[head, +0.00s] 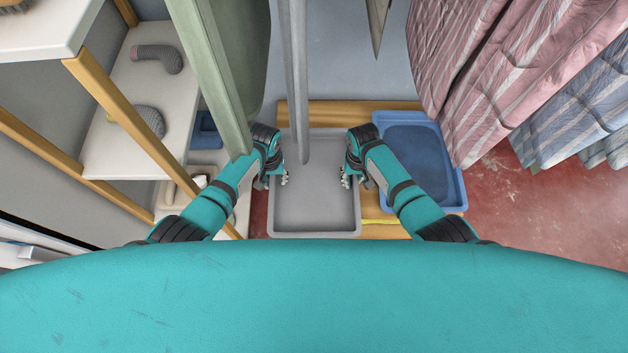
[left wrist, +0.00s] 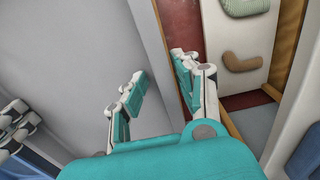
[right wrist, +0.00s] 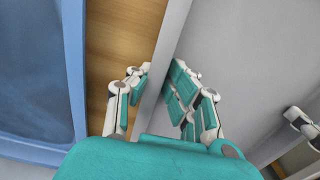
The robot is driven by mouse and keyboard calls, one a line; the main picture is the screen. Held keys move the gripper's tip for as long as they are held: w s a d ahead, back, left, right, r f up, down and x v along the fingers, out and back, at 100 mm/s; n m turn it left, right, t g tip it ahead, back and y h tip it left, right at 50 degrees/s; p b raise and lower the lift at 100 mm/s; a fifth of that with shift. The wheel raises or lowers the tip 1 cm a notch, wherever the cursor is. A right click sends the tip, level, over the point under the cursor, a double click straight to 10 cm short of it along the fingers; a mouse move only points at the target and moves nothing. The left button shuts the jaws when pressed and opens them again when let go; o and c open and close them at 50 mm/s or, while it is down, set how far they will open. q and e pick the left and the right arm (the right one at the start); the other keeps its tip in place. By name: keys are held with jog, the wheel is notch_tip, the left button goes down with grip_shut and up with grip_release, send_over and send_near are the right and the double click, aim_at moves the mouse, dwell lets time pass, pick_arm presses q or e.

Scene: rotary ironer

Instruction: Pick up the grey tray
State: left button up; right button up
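The grey tray (head: 315,212) lies flat on a wooden surface, a shallow rectangle that looks empty. My left gripper (head: 272,178) is at its left wall and my right gripper (head: 357,178) at its right wall. In the left wrist view the fingers of my left gripper (left wrist: 157,75) stand apart, one on each side of the tray wall (left wrist: 150,35). In the right wrist view the fingers of my right gripper (right wrist: 158,80) also stand apart on both sides of the tray wall (right wrist: 172,40). Whether any finger touches the wall is unclear.
A blue tray (head: 425,160) stands close to the right on the wooden surface (head: 345,112). Shelves (head: 130,85) rise at the left. A green panel (head: 210,70) and a grey bar (head: 296,80) hang above. Striped cloths (head: 480,70) hang at the right.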

pick_arm(q)
jog(key=c, duration=0.3)
pick_arm(e)
grip_shut()
pick_arm(q)
grip_shut()
jog(key=shift+r, duration=0.1)
